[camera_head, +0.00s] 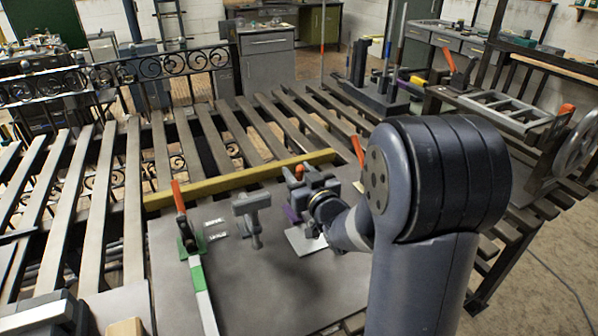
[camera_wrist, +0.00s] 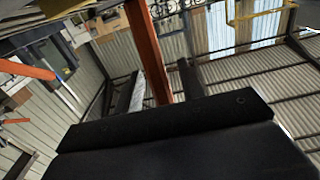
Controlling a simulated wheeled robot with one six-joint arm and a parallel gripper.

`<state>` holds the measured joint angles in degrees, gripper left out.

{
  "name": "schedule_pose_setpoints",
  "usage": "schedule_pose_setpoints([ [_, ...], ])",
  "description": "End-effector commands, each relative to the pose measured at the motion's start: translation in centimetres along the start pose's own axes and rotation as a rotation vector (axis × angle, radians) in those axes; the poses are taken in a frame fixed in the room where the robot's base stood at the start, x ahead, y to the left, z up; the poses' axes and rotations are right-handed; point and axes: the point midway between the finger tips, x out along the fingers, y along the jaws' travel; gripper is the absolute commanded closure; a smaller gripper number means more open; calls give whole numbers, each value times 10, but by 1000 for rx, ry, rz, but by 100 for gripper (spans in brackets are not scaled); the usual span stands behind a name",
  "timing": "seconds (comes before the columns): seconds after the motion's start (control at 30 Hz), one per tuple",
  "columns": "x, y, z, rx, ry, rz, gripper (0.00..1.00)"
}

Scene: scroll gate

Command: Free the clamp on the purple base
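The purple base (camera_head: 291,214) shows as a thin strip on the grey table plate, mostly hidden behind my gripper. A small orange tip (camera_head: 299,172) shows just above it, beside my gripper; it looks like that clamp's handle. My gripper (camera_head: 311,186) is over the purple base, close to this handle. In the wrist view a long orange bar (camera_wrist: 152,50) rises close up behind a large dark block that fills the bottom.
A clamp with an orange handle (camera_head: 178,196) stands on a green base (camera_head: 199,242) at left. Another orange handle (camera_head: 357,150) is behind my arm. A grey hammer-shaped piece (camera_head: 251,207) stands left of my gripper. A yellow bar (camera_head: 240,178) crosses behind.

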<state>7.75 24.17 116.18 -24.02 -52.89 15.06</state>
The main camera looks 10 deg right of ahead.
Motion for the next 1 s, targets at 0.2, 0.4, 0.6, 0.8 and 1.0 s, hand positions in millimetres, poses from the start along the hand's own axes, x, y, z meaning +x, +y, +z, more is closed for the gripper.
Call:
schedule_pose_setpoints([
  [0.2, 1, 0, 0, 0, 0, 0, 62],
  [0.4, 0, 0, 0, 0, 0, 0, 76],
  [0.6, 0, 0, 0, 0, 0, 0, 92],
  [0.8, 0, 0, 0, 0, 0, 0, 100],
  [1.0, 0, 0, 0, 0, 0, 0, 100],
])
